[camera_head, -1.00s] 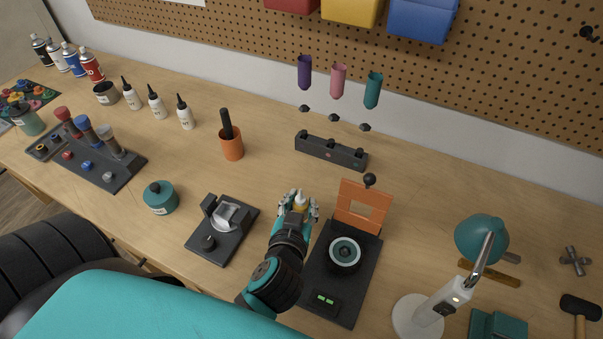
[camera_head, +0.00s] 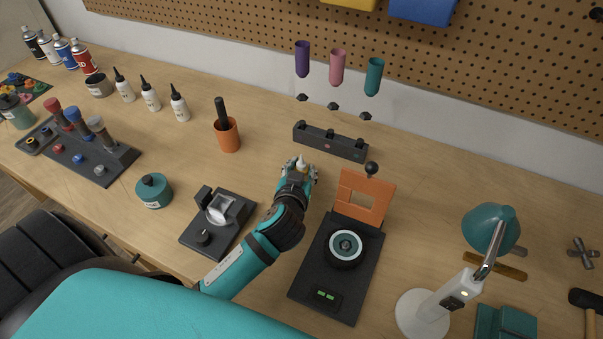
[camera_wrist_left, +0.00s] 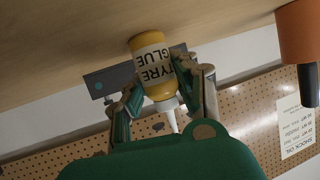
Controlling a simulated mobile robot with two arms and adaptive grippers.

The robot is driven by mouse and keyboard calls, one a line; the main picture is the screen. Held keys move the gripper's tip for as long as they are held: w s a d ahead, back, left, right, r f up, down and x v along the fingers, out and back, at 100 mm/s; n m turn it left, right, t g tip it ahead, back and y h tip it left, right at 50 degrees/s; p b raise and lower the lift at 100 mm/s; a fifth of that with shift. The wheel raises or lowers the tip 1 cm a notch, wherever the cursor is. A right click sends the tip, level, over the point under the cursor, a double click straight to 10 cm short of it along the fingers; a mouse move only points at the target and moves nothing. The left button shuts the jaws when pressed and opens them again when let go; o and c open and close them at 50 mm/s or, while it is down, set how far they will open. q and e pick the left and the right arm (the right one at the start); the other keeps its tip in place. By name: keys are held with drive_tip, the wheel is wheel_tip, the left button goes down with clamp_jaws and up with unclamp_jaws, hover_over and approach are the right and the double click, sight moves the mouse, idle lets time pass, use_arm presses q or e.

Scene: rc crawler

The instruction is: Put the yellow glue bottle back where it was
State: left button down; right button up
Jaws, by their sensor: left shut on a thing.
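The yellow glue bottle (camera_wrist_left: 148,43) has a white label reading "TYRE GLUE" and a white nozzle. My left gripper (camera_head: 301,172) is shut on it. In the head view only the pale nozzle tip (camera_head: 302,160) shows clearly between the fingers. The left wrist view shows the gripper fingers (camera_wrist_left: 160,95) on both sides of the bottle. I cannot tell whether the bottle touches the table. The gripper is just in front of the dark slotted block (camera_head: 330,141), left of the orange frame. My right gripper is not in view.
A black stand with a wheel (camera_head: 345,249) and an orange frame (camera_head: 364,197) is to the right. A dark fixture (camera_head: 218,222) is left of my arm. An orange cup (camera_head: 227,135) stands further back. Bare table lies between the cup and the gripper.

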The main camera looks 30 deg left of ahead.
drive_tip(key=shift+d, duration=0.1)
use_arm(q)
drive_tip(key=c, duration=1)
unclamp_jaws()
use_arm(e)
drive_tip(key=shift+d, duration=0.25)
use_arm(q)
drive_tip(key=shift+s+r, duration=0.1)
drive_tip(key=shift+r, duration=0.1)
drive_tip(key=b+v, duration=0.2)
drive_tip(key=v, duration=0.8)
drive_tip(key=shift+s+d, duration=0.15)
drive_tip(key=shift+s, duration=0.15)
drive_tip(key=shift+s+d+r, duration=0.15)
drive_tip(key=shift+s+r, duration=0.25)
drive_tip(key=shift+s, duration=0.15)
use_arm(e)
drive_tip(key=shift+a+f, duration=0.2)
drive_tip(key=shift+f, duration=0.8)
